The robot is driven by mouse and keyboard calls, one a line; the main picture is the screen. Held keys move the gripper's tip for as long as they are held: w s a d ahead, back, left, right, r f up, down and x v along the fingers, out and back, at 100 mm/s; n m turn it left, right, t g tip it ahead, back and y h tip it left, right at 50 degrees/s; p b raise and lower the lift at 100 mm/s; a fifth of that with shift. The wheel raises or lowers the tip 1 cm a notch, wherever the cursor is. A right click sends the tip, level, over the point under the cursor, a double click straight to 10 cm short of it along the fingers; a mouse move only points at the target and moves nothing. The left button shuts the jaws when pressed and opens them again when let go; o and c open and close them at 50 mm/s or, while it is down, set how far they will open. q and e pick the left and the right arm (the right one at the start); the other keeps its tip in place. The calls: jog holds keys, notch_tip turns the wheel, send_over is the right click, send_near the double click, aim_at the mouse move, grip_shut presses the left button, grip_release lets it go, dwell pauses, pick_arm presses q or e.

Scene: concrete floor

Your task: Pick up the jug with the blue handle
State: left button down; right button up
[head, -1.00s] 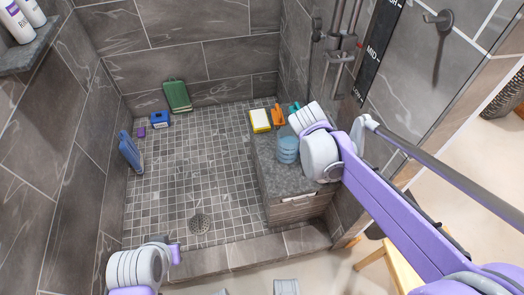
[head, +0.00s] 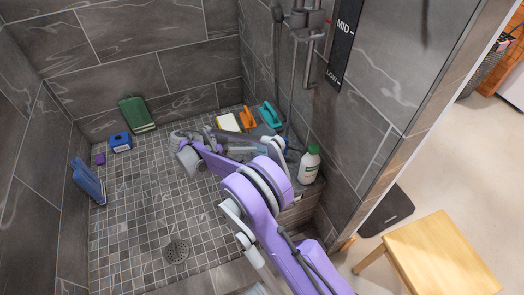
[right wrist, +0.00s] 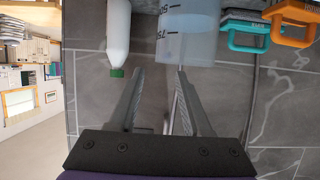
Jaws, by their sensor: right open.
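The jug (right wrist: 188,35) is a translucent blue vessel with dark volume marks. It shows at the top of the right wrist view, upside down there and cut off by the frame edge. In the head view my right arm hides most of it, and I cannot make out its handle. My right gripper (right wrist: 158,72) is open and empty. Its fingers point at the jug and the white bottle beside it; one fingertip overlaps the jug's lower edge in the picture, and I cannot tell whether it touches. My left gripper is out of view.
A white bottle with a green cap (head: 310,165) stands right of the jug, close by. An orange-handled tool (head: 248,118), a teal one (head: 268,114) and a yellow-edged sponge (head: 228,122) lie on the bench's far side. A tiled wall rises behind. A wooden stool (head: 440,255) stands right.

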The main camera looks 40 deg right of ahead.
aim_at(273, 144)
jog(key=b+x, duration=0.1)
jog(key=x, duration=0.7)
jog(key=shift+d+f, duration=0.1)
grip_shut()
dwell(1.2)
